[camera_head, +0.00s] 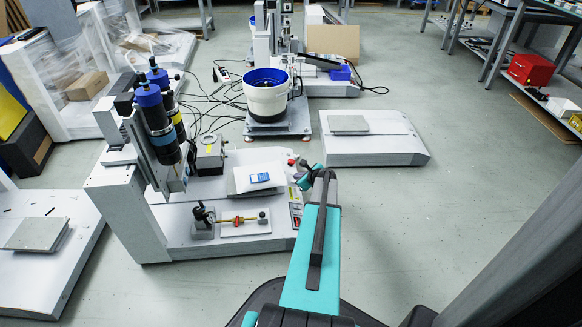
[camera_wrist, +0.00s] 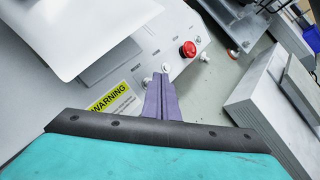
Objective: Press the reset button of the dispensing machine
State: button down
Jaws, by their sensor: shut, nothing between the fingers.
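The dispensing machine (camera_head: 130,205) is a white gantry with blue-capped black cylinders, standing left of centre in the head view. Its sloping control panel (camera_wrist: 143,62) fills the middle of the wrist view. The panel carries a red mushroom button (camera_wrist: 187,49), several small pale buttons and small labels that are too blurred to read surely, so I cannot tell which button is the reset. My gripper (camera_wrist: 160,77) is shut and empty, its purple fingertips over the panel's lower edge by two small pale buttons. I cannot tell whether they touch. In the head view my gripper (camera_head: 304,174) is at the machine's right edge.
A yellow warning label (camera_wrist: 108,97) is left of the fingers. A white plate (camera_wrist: 80,30) juts over the panel's left. A low white platform (camera_head: 375,145) stands to the right, with bare floor in front. A white bucket with a blue rim (camera_head: 266,95) stands behind.

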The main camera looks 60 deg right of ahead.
jog(key=shift+r, duration=0.1)
jog(key=shift+s+d+r+p, duration=0.25)
jog(key=shift+r+p, duration=0.55)
jog(key=shift+r, duration=0.1)
jog(key=shift+s+d+r+p, duration=0.25)
jog(key=shift+s+r+p, duration=0.05)
jog(key=shift+r+p, duration=0.55)
jog(key=shift+s+d+r+p, duration=0.25)
jog(key=shift+r+p, duration=0.5)
jog(key=shift+r, duration=0.2)
